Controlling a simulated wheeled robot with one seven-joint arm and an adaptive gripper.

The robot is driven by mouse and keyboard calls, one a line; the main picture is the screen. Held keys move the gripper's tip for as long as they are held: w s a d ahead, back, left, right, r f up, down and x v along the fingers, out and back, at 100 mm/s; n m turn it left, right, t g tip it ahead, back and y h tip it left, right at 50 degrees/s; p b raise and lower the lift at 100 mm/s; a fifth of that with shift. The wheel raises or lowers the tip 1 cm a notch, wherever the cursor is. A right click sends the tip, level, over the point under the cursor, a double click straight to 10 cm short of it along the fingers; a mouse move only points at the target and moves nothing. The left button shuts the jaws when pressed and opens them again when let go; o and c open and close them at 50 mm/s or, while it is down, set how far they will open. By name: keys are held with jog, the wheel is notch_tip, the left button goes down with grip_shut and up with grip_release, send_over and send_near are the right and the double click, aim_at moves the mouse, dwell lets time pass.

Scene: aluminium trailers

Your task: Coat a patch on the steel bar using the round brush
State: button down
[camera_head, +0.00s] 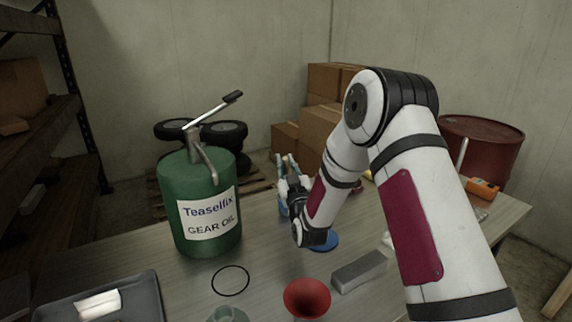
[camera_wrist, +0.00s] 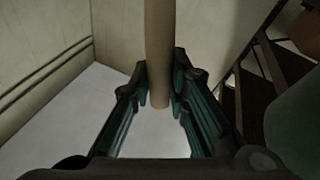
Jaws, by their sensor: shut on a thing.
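The steel bar (camera_head: 359,271) is a grey rectangular block lying on the table, right of the red funnel. My gripper (camera_head: 284,188) is above the table, left of and behind the bar and right of the green can. In the wrist view its teal fingers are shut on a round pale wooden handle (camera_wrist: 160,40), seemingly the round brush's. The bristles do not show in either view. A flat blue round thing (camera_head: 325,242) lies on the table below my wrist, partly hidden by it; I cannot tell whether it holds coating.
A green gear oil can (camera_head: 206,238) with a pump lever stands left of my gripper. A black ring (camera_head: 231,281), a red funnel (camera_head: 307,298) and a dark tray (camera_head: 145,288) are nearer the front. An orange thing (camera_head: 483,188) lies at the far right.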

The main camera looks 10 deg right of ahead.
dwell(0.3)
jog(key=shift+r+p, duration=1.3)
jog(key=shift+r, duration=2.2)
